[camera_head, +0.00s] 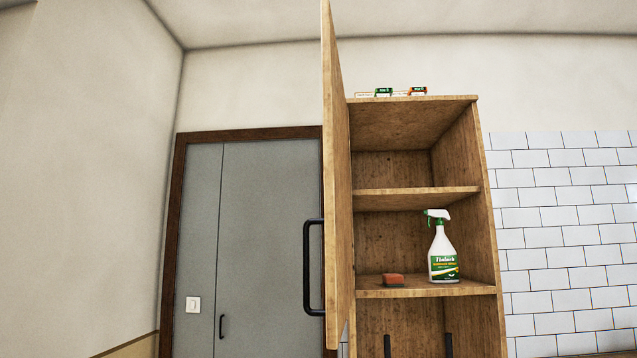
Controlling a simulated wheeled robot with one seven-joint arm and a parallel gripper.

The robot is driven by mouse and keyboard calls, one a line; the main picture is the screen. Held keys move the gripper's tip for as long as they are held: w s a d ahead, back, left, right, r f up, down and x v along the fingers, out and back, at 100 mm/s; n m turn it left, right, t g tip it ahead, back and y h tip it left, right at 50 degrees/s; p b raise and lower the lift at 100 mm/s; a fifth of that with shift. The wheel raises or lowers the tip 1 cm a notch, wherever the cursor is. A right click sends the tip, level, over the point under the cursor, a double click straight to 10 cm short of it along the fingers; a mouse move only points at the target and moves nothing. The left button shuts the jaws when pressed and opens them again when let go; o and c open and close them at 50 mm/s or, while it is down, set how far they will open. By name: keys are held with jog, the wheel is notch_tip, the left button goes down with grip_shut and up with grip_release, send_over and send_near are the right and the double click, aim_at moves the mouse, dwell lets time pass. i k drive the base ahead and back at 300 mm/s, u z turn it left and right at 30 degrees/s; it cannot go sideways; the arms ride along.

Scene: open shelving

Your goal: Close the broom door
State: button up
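The broom cabinet is tall, wooden and open-fronted, with its shelf (418,292) in view right of centre. Its wooden door (338,180) is hinged on the cabinet's left side and stands wide open, seen nearly edge-on and reaching toward me. A black bar handle (308,268) is on the door's left-facing outer side. My gripper and arm do not show in this view.
A white spray bottle (443,255) and a red-brown sponge (393,280) stand on the shelf. Small boxes (418,91) lie on top. A grey door (265,230) with a dark frame is behind, left. White tiles (570,240) cover the right wall.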

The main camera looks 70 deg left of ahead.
aim_at(336, 221)
jog(key=u, duration=2.25)
jog(key=i, duration=1)
jog(key=z, duration=1.1)
jog(key=k, duration=0.55)
